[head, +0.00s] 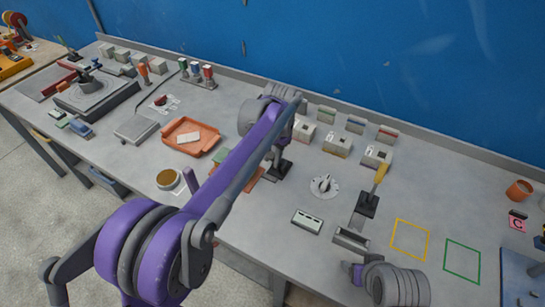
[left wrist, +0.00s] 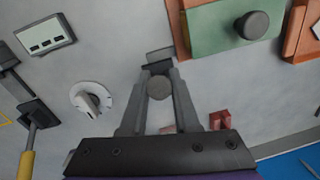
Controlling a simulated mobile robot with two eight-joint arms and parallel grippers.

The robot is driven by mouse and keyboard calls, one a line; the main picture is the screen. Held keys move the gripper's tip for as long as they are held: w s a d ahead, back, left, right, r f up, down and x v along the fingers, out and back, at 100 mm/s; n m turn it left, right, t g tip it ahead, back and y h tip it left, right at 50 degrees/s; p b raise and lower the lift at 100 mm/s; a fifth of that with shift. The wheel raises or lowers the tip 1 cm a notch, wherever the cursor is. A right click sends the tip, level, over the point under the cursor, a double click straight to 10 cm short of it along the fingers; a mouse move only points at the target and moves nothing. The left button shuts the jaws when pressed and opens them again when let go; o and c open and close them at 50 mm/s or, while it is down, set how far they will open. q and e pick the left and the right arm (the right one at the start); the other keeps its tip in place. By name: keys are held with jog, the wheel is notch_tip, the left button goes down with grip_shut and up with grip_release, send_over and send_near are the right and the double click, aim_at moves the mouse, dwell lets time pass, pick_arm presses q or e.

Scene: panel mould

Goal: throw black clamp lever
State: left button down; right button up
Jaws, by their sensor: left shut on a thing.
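The black clamp lever (head: 279,168) stands on a dark base in the middle of the bench in the head view, partly hidden by my left arm. In the left wrist view, its round grey end (left wrist: 159,88) lies between the two fingers, and a dark piece of its base (left wrist: 159,55) shows beyond the tips. My left gripper (left wrist: 160,76) is shut on the lever. In the head view the left gripper (head: 284,148) is largely hidden behind its own arm.
Beside the lever lies a green block with a black knob (left wrist: 251,25) on orange parts. A white dial (head: 323,186), a yellow-handled lever (head: 380,173) and a grey switch box (head: 307,220) stand to the right. A blue wall (head: 390,70) bounds the bench behind.

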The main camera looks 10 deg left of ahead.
dwell(0.8)
pick_arm(q)
jog(key=shift+w+d+r+g+y+p, duration=0.3)
jog(key=shift+w+r+g+p, duration=0.15)
jog(key=shift+w+g+p, duration=0.15)
pick_arm(e)
jog(key=shift+w+r, duration=0.25)
jog(key=shift+r, duration=0.55)
pick_arm(q)
jog(key=shift+w+d+r+g+y+p, duration=0.2)
jog(key=shift+w+g+y+p, duration=0.1)
jog(key=shift+w+g+p, duration=0.25)
jog(key=shift+w+d+r+g+y+p, duration=0.15)
jog(key=shift+w+g+y+p, duration=0.05)
jog(key=shift+w+g+p, duration=0.3)
jog(key=shift+w+d+r+g+y+p, duration=0.1)
jog(key=shift+w+d+g+y+p, duration=0.1)
jog(key=shift+w+g+p, duration=0.3)
jog(key=shift+w+d+f+g+p, duration=0.15)
jog(key=shift+w+g+p, duration=0.15)
jog(key=shift+g, duration=0.15)
pick_arm(e)
notch_tip(320, 180, up, 6)
jog(key=w, duration=0.3)
jog(key=shift+f+t, duration=0.2)
jog(key=shift+t, duration=0.2)
pick_arm(q)
jog(key=shift+s, duration=0.15)
pick_arm(e)
jog(key=shift+s, duration=0.1)
